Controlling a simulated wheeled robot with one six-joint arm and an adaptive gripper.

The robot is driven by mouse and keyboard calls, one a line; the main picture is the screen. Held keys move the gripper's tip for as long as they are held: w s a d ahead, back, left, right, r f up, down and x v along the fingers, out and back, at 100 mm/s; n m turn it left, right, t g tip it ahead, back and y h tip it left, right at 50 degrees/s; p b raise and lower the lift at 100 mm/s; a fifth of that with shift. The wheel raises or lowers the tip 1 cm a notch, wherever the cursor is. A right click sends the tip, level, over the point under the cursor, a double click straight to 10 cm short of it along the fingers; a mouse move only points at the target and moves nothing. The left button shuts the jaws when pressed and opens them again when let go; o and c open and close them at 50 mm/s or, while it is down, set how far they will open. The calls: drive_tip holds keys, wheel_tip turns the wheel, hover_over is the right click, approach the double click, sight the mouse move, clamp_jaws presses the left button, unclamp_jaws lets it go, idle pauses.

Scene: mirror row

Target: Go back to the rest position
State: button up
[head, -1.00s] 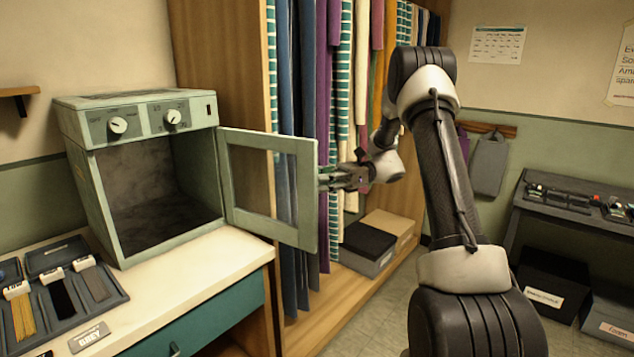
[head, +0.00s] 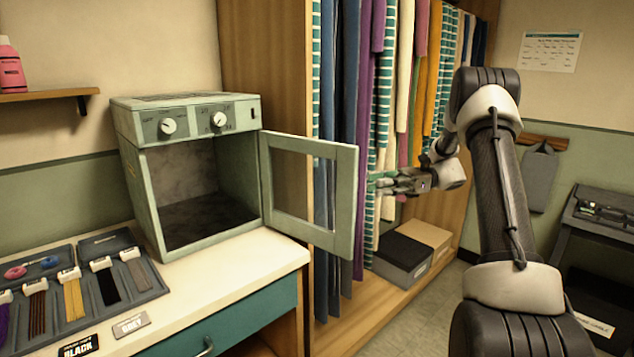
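My gripper (head: 385,183) is in the middle of the head view, just right of the open door (head: 350,200) of a green box oven (head: 187,180). A small gap shows between the fingertips and the door's outer edge. The fingers point left and look empty. They are small in the picture, and I cannot tell how far apart they are. My arm reaches up from the lower right and bends down toward the gripper. The oven's inside is bare where it shows.
Hanging fabrics (head: 345,100) fill the wooden shelf unit behind the gripper. A dark lidded box (head: 402,251) stands low in it. A sorting tray (head: 150,290) with colored strands lies on the counter (head: 235,262). A dark bench (head: 600,222) stands at the right.

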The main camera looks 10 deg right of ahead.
wheel_tip(320, 180, down, 7)
drive_tip(key=s+n+h, duration=0.1)
drive_tip(key=s+h, duration=0.1)
drive_tip(key=h, duration=0.1)
drive_tip(key=s+d+f+n+h, duration=0.15)
drive_tip(key=s+n+h, duration=0.25)
drive_tip(key=s, duration=0.4)
drive_tip(key=s+a+r+n+t+h, duration=0.1)
drive_tip(key=s+r+n+h, duration=0.4)
drive_tip(key=s, duration=0.5)
drive_tip(key=s+a+r+n+t+h, duration=0.1)
drive_tip(key=s+r+n+t+h, duration=0.3)
drive_tip(key=s+r, duration=0.5)
drive_tip(key=shift+s+a+n+h, duration=0.4)
drive_tip(key=shift+s+n+h, duration=0.75)
drive_tip(key=shift+n, duration=0.55)
